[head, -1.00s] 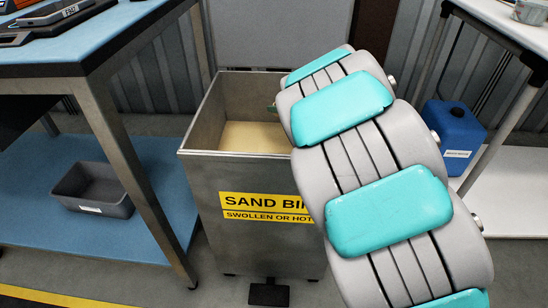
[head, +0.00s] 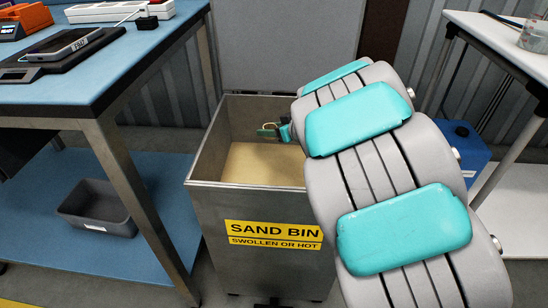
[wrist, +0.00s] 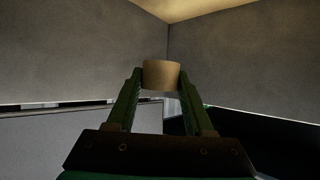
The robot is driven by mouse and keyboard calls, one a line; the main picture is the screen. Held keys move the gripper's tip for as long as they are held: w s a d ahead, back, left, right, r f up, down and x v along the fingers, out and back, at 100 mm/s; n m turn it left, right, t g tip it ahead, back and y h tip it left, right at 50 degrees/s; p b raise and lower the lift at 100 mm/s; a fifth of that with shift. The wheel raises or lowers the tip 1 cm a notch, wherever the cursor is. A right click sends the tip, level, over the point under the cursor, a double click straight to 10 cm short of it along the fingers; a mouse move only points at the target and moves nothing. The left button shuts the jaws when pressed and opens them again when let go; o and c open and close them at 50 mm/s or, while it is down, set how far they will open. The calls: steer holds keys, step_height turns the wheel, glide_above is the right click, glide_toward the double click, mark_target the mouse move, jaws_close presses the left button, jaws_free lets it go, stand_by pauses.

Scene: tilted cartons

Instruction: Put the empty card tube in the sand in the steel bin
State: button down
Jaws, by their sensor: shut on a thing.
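The steel bin (head: 205,165) stands open on the floor, with pale sand (head: 255,165) in its bottom and a yellow "SAND BIN" label on its front. My gripper (head: 268,132) shows small and green inside the bin opening, mostly hidden by my arm. In the wrist view, my gripper (wrist: 160,82) is shut on the short brown card tube (wrist: 161,74), held between its fingertips. The grey bin walls surround it, and the sand (wrist: 215,8) shows at the top, apart from the tube.
A blue-topped bench (head: 130,65) stands left of the bin, with devices on top and a grey tray (head: 97,207) on its lower shelf. A white bench (head: 490,40) and a blue container (head: 462,150) stand at right. A grey panel is behind the bin.

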steer(key=shift+f+b, duration=0.55)
steer(key=shift+f, duration=2.7)
steer(key=shift+f, duration=0.15)
steer(key=shift+f, duration=0.35)
steer(key=shift+f, duration=0.1)
steer(key=shift+c, duration=1.4)
jaws_free()
